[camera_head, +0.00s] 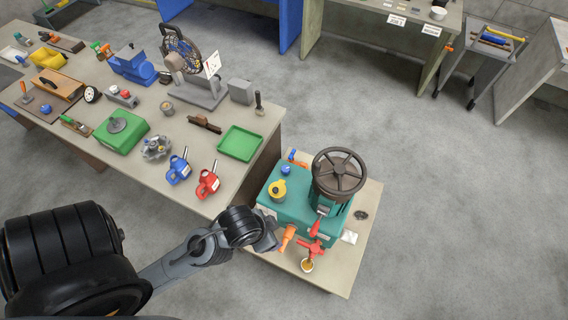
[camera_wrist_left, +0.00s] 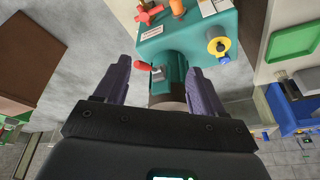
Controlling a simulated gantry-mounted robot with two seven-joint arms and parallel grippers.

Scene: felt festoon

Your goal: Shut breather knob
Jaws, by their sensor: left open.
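The teal machine (camera_head: 290,212) stands on a low bench, with a dark handwheel (camera_head: 340,172) on top. A yellow knob (camera_head: 277,188) and a small blue cap (camera_head: 286,170) sit on its left part. The yellow knob also shows at the upper right of the left wrist view (camera_wrist_left: 217,46). No visible label tells which is the breather knob. My left gripper (camera_head: 274,238) is beside the machine's front left corner. In the left wrist view its fingers (camera_wrist_left: 160,85) are apart, with the machine's teal body beyond them. My right gripper is out of view.
The long bench (camera_head: 235,190) to the left holds many tools. Open floor lies to the right.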

